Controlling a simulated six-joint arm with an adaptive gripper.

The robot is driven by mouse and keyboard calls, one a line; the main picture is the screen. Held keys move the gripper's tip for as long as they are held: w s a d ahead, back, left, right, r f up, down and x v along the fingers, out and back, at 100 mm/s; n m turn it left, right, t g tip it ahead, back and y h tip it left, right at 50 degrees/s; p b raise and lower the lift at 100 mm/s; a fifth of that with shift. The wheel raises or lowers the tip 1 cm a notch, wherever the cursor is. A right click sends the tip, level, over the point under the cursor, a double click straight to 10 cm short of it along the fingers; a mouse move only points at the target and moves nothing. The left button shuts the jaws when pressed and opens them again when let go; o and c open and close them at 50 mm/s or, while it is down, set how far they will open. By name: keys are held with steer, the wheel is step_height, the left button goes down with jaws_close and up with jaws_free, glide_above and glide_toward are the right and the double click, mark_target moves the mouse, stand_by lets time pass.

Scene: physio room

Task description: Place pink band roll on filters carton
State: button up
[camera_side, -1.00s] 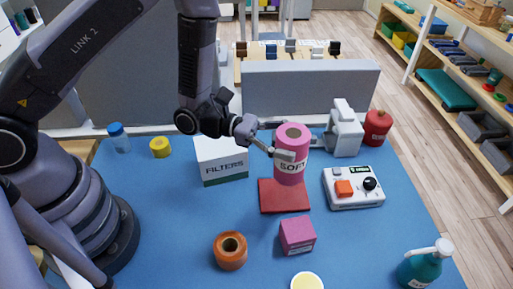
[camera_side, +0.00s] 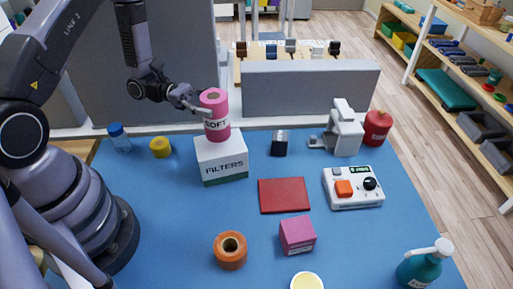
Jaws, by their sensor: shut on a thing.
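The pink band roll (camera_side: 218,128), labelled SOFT, is upright at the top of the white filters carton (camera_side: 222,165). Its lower end meets or nearly meets the carton's top face; I cannot tell whether it touches. My gripper (camera_side: 206,110) is shut on the roll from its left side. The far finger is partly hidden behind the roll. The carton stands on the blue table top with its FILTERS label facing the camera.
A bare red pad (camera_side: 285,195) lies right of the carton, with a small dark box (camera_side: 280,143) behind it. A yellow roll (camera_side: 160,148) and a blue-capped bottle (camera_side: 119,138) stand left. An orange roll (camera_side: 230,251), pink box (camera_side: 297,235) and control box (camera_side: 353,188) stand nearer or right.

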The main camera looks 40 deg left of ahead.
steer(key=shift+f, duration=1.4)
steer(key=shift+f, duration=0.15)
steer(key=o, duration=1.2)
steer(key=shift+o, duration=0.2)
